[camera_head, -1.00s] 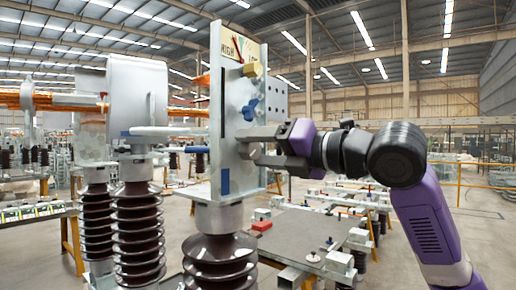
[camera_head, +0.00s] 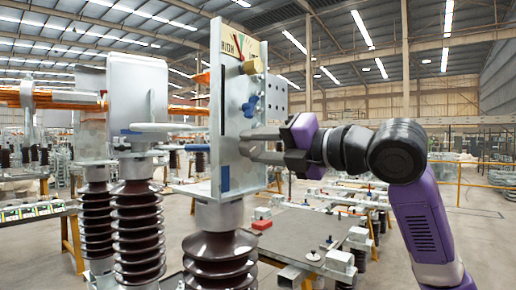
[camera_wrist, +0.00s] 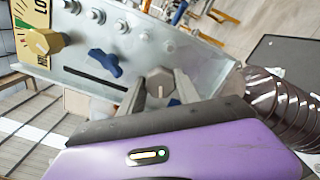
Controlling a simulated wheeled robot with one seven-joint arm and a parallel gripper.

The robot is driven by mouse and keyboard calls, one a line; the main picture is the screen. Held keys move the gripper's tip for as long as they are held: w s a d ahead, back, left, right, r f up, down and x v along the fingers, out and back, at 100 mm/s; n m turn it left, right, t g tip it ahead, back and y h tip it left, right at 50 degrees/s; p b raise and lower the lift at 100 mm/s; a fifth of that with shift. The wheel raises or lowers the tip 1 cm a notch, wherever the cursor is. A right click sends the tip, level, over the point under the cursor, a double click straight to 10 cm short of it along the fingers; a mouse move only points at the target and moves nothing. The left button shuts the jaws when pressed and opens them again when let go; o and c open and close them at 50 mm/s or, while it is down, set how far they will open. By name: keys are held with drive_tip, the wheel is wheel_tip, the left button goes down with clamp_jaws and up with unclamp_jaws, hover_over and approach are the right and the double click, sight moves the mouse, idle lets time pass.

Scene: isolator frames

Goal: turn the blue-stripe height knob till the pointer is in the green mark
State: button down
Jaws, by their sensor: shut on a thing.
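The grey knob (camera_wrist: 160,82), many-sided with a pale line on its face, sits on the metal plate (camera_wrist: 90,84) in the wrist view. My gripper (camera_wrist: 158,92) is shut on it, one finger on each side. A blue mark (camera_wrist: 174,102) shows beside the knob. In the head view my gripper (camera_head: 248,146) meets the upright plate and hides the knob; a blue stripe (camera_head: 225,178) lies below. The gauge (camera_head: 239,45) at the plate's top reads HIGH at its left and has coloured sectors. Its pointer is too small to place surely against the green.
A blue winged handle (camera_wrist: 104,64) and a yellow knob (camera_wrist: 65,40) stand out from the same plate, near my fingers. Ribbed brown insulators (camera_head: 138,235) stand to the left. A grey table (camera_head: 305,235) with parts lies behind, below my arm.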

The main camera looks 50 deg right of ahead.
drive_tip(key=m, duration=0.4)
drive_tip(key=shift+m, duration=0.3)
drive_tip(key=m, duration=0.4)
drive_tip(key=shift+f+m+p, duration=0.1)
drive_tip(key=shift+m+p, duration=0.2)
drive_tip(key=m+p, duration=0.1)
drive_tip(key=m, duration=0.3)
drive_tip(key=shift+m, duration=0.3)
drive_tip(key=shift+f+m+p, duration=0.15)
drive_tip(key=shift+m+p, duration=0.9)
drive_tip(key=shift+m, duration=1.05)
drive_tip(key=c, duration=0.9)
unclamp_jaws()
drive_tip(key=shift+o, duration=0.2)
drive_tip(key=shift+s, duration=0.1)
